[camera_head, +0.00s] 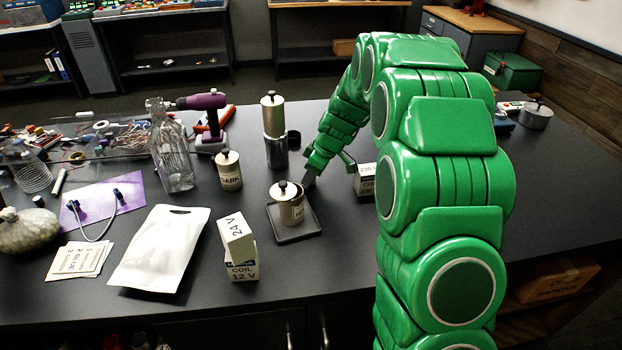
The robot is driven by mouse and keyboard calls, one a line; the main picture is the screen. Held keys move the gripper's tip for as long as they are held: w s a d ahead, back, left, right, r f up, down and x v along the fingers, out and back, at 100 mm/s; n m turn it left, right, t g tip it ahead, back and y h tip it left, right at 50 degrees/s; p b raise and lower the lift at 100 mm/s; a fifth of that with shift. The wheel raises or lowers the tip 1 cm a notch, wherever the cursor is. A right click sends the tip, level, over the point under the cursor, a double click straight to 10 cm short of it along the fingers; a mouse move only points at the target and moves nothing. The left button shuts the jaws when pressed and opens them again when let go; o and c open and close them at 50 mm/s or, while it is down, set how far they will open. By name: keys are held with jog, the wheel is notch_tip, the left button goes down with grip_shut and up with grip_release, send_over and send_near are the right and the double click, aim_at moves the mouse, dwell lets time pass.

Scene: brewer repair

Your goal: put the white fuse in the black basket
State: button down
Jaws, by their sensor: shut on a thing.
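My gripper (310,179) is low over the table, its grey tip beside the upper right side of a lidded metal canister (291,212). It is shut, but what it holds is hidden or too small to make out. The canister stands upright on a shallow black tray (300,236). I cannot make out a white fuse. A small white cylinder (59,182) lies at the left, and I cannot tell what it is. No black basket is clearly visible, and I cannot tell whether the black tray is it. My green arm hides much of the table's right side.

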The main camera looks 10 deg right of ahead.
jog(key=shift+r, duration=0.5)
notch_tip(320, 180, up, 2)
jog(key=shift+r, duration=0.1)
jog(key=s+r, duration=1)
jog(key=s, duration=0.4)
jog(key=shift+d, duration=0.4)
